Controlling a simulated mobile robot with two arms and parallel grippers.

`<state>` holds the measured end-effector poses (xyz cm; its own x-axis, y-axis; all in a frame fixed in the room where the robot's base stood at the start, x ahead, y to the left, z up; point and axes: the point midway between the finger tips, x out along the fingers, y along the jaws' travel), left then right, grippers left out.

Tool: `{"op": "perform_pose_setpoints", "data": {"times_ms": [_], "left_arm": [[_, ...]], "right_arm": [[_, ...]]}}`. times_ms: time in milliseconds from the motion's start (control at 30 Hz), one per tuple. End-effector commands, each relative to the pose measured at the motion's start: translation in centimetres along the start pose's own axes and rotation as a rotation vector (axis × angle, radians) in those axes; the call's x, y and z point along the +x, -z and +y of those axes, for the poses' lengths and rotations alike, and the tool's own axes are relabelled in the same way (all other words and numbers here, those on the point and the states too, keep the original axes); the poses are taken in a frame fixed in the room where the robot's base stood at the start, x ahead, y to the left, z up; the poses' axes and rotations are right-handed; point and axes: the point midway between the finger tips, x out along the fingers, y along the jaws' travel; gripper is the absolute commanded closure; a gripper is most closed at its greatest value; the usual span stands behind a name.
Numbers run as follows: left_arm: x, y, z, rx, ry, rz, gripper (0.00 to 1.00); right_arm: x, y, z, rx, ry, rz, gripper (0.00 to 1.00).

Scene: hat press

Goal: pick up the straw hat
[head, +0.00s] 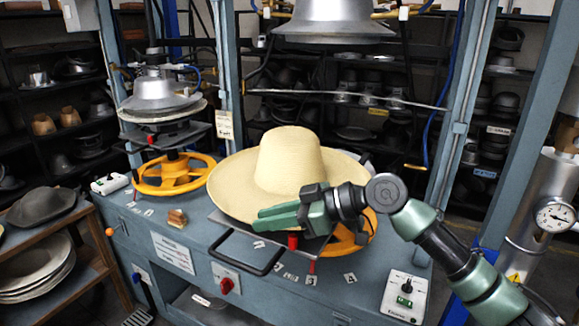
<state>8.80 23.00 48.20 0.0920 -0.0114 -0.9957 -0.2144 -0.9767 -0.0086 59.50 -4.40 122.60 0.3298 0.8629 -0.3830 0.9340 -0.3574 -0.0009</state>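The straw hat (288,160) is pale yellow with a tall rounded crown and a wide brim. It rests crown up on the press in the middle of the head view. My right gripper (262,219), with green fingers, reaches in from the right and lies over the near edge of the brim, its tips pointing left. The fingers look close together and cover part of the brim. I cannot tell whether the brim is between them or whether they touch it. My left gripper is not in view.
A metal press head (333,20) hangs above the hat. An orange handwheel (174,174) and a second press stand to the left. A black handle frame (247,250) juts from the blue bench (330,290). A gauge cylinder (545,205) stands at right, a wooden shelf (92,270) at left.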

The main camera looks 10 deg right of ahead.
Motion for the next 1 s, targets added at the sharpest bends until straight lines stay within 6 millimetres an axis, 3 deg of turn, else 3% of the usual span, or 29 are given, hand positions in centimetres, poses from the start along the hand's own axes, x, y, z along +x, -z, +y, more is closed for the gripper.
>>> {"op": "perform_pose_setpoints", "data": {"times_ms": [333,400,433,1000], "left_arm": [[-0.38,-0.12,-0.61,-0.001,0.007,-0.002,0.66],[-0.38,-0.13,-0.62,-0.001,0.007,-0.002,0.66],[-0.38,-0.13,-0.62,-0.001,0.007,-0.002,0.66],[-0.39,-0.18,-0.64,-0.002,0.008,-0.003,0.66]], "right_arm": [[1.02,-0.15,0.03,0.000,-0.001,-0.001,0.79],[1.01,-0.14,0.03,0.000,-0.001,-0.001,0.98],[1.00,-0.13,0.03,0.000,-0.001,-0.001,1.00],[0.97,-0.09,0.02,-0.001,-0.001,0.000,1.00]]}}
